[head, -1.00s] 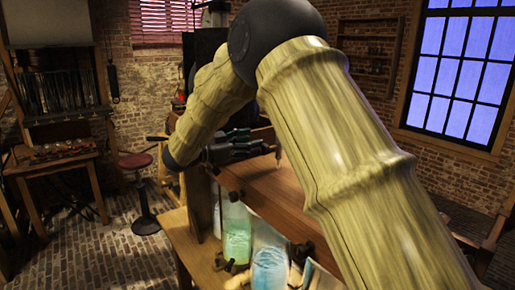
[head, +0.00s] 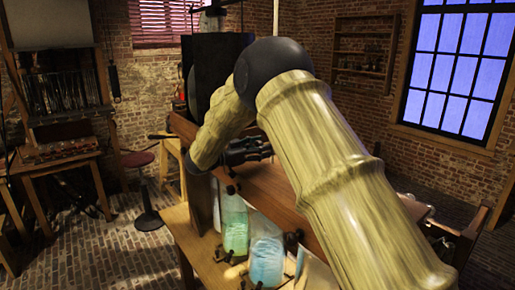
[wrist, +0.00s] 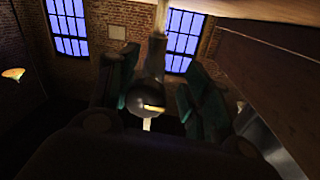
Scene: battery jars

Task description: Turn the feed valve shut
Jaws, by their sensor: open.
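In the wrist view, the two dark green fingers of my gripper (wrist: 160,88) stand apart. A dark round knob (wrist: 138,98) with a brass-coloured slot or band shows between them, below a pale upright stem (wrist: 156,55). This may be the feed valve, but I cannot tell for sure. I cannot tell whether either finger touches it. In the head view, my gripper (head: 248,150) is partly hidden behind my arm, beside the upper part of the wooden case. No valve can be made out there.
A jar of green liquid (head: 235,228) and a jar of blue liquid (head: 267,262) stand below the wooden case (head: 285,205), with small dark fittings near them. A dark upright box (head: 212,70) stands behind my arm. A wooden beam (wrist: 265,25) crosses the upper right of the wrist view.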

